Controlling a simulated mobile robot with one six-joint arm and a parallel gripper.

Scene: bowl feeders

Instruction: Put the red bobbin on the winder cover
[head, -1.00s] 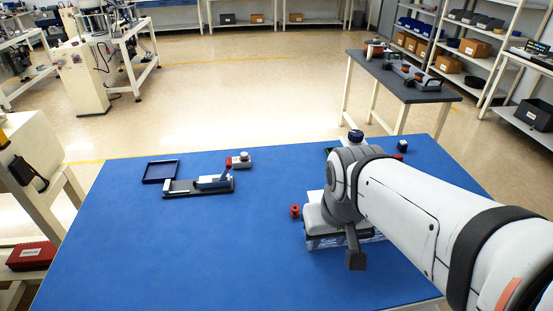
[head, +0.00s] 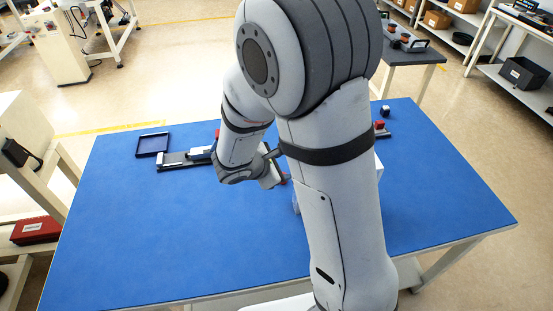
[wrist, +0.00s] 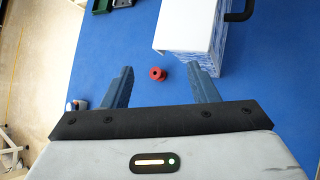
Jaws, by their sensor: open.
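The red bobbin (wrist: 157,74) is on the blue table, shown in the wrist view between the tips of my gripper (wrist: 159,67). The fingers are open and nothing is held; I cannot tell how far above the bobbin they are.
A dark empty tray (head: 152,153) and a black-based fixture (head: 172,164) lie at the table's back left. A small dark block (head: 385,111) and a red-topped item (head: 380,127) sit at the back right. The table's front left is clear.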

